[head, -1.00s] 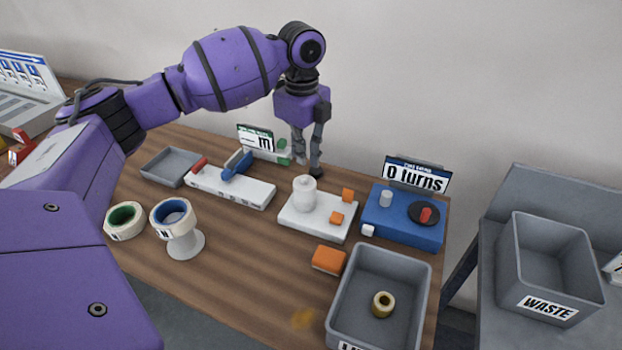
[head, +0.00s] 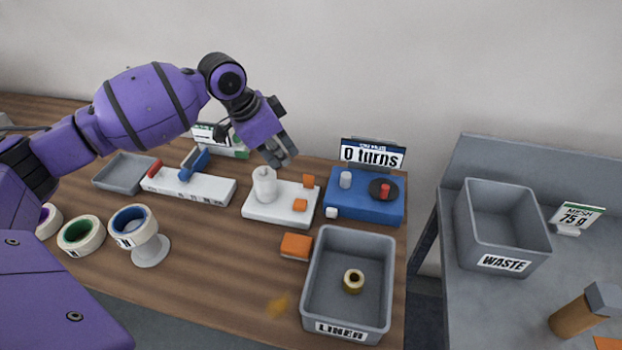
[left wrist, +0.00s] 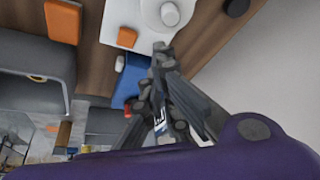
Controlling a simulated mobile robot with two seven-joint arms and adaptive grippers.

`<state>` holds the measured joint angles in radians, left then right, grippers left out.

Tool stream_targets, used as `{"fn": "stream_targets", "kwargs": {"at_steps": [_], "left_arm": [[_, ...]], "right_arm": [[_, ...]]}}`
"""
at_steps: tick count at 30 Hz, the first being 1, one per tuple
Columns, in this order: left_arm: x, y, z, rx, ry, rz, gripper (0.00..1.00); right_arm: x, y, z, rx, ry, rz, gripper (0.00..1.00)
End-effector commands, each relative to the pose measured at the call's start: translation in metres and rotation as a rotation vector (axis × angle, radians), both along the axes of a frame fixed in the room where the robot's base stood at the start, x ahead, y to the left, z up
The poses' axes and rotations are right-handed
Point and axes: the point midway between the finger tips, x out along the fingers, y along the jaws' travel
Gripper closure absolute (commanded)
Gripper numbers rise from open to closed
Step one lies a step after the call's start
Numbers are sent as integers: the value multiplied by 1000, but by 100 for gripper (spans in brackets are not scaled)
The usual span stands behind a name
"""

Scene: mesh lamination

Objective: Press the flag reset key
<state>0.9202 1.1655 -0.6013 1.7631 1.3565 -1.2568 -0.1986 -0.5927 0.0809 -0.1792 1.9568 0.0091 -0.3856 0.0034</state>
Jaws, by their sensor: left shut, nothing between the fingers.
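I cannot read a label naming the flag reset key. A small white key-like block (head: 331,212) sits at the front left corner of the blue unit (head: 364,208), which has a grey post, a black disc with a red knob and a "0 turns" display (head: 373,154). A white unit with green parts (head: 236,150) stands at the back left, partly hidden by my arm. My left gripper (head: 281,155) is shut and empty, tilted above the back of the white plate (head: 262,213), left of the blue unit. The blue unit (left wrist: 131,78) also shows beyond its fingers in the left wrist view.
The white plate carries a white cylinder and two orange blocks. A larger orange block (head: 296,246) and a grey bin (head: 315,275) with a tape roll are in front. Tape rolls (head: 81,234) stand left. A waste bin (head: 545,240) is on the right-hand bench.

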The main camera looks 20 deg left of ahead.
Motion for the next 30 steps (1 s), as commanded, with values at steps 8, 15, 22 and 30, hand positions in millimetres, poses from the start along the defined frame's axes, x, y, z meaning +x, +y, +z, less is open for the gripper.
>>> {"fn": "stream_targets", "kwargs": {"at_steps": [8, 15, 22, 30], "left_arm": [[-3, -23, 5, -334, 27, 431, 100], [-6, -35, 15, -551, 81, 658, 100], [-7, -38, 18, -606, 101, 715, 100], [-7, -38, 18, -604, 101, 713, 100]], "right_arm": [[-2, -3, 1, -9, 4, 11, 50], [-5, -3, 1, -8, 8, 10, 50], [-5, -2, 1, -4, 9, 5, 50], [-3, 1, 2, 3, 5, 0, 50]]}}
